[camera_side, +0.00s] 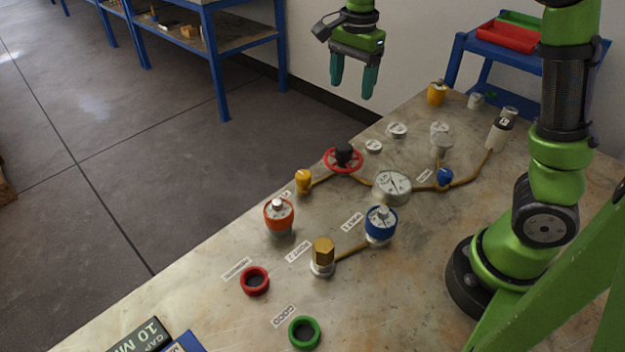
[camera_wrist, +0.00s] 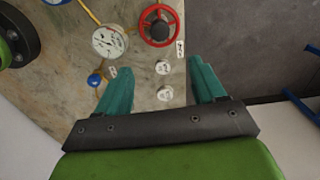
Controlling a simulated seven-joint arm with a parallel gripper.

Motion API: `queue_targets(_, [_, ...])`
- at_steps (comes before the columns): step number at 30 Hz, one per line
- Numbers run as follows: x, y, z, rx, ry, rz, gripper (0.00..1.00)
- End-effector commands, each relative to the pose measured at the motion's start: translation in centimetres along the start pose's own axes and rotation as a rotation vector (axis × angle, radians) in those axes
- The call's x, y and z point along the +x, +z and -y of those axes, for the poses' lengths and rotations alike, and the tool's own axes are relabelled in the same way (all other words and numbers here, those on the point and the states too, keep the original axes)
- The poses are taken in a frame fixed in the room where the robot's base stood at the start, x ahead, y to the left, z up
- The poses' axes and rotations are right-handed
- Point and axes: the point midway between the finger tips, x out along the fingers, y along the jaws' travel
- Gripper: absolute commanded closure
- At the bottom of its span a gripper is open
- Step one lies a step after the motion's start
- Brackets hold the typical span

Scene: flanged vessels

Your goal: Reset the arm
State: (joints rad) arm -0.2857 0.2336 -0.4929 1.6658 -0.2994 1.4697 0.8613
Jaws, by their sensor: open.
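My gripper (camera_side: 354,82) hangs high above the far edge of the table, with its two teal fingers pointing down, apart and empty. In the wrist view my gripper (camera_wrist: 160,88) shows open, with two small white discs on the table seen between and beyond the fingers. The green arm stands at the right of the side view. No vessel part touches the fingers.
The marble-topped table (camera_side: 215,310) carries a red handwheel (camera_side: 330,160), a gauge (camera_side: 392,187), an orange-banded vessel (camera_side: 279,216), a blue-banded vessel (camera_side: 380,224), a brass hex cap (camera_side: 323,252), a red ring (camera_side: 255,281) and a green ring (camera_side: 304,333). Blue shelving stands behind.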

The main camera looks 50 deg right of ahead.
Motion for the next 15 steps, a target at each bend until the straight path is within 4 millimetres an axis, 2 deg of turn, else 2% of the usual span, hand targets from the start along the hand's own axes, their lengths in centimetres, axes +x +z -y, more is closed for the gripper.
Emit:
queue_targets(11, [-0.45, 0.0, -0.03, 0.0, 0.001, 0.0, 0.31])
queue_targets(15, [-0.4, -0.15, 0.23, -0.06, -0.012, -0.008, 0.31])
